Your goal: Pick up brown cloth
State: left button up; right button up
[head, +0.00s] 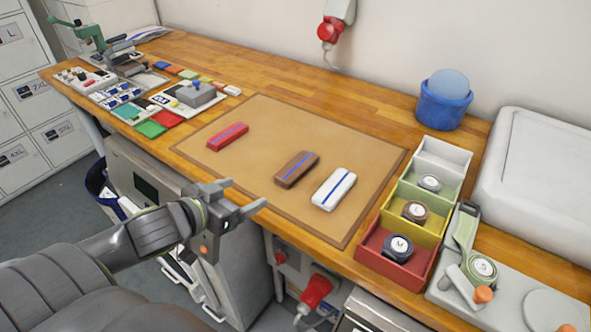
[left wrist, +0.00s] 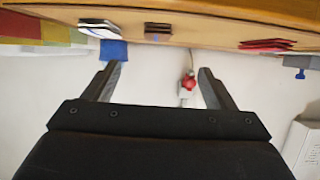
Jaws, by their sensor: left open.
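The brown cloth (head: 296,169) is a folded strip with a blue stripe. It lies on the tan mat (head: 258,118) between a red cloth (head: 228,136) and a white cloth (head: 334,189). My right gripper is not in view.
A bin row (head: 380,250) in red, yellow, green and white holds round labelled items, right of the mat. A blue pot (head: 443,103) stands behind it. A grey plate (head: 500,285) with a clamp is at far right. Tools and coloured patches crowd the left.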

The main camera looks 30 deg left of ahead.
pick_arm(q)
jog(key=b, duration=0.2)
send_near(284, 176)
jog(key=x, duration=0.4)
jog(key=shift+w+a+f, duration=0.15)
jog(key=shift+w+f, duration=0.05)
jog(key=shift+w, duration=0.15)
jog(key=shift+w+f, duration=0.25)
jog(key=shift+w, duration=0.45)
jog(key=x, duration=0.4)
jog(key=shift+w+d, duration=0.1)
jog(key=shift+d, duration=0.15)
jog(key=c, duration=1.1)
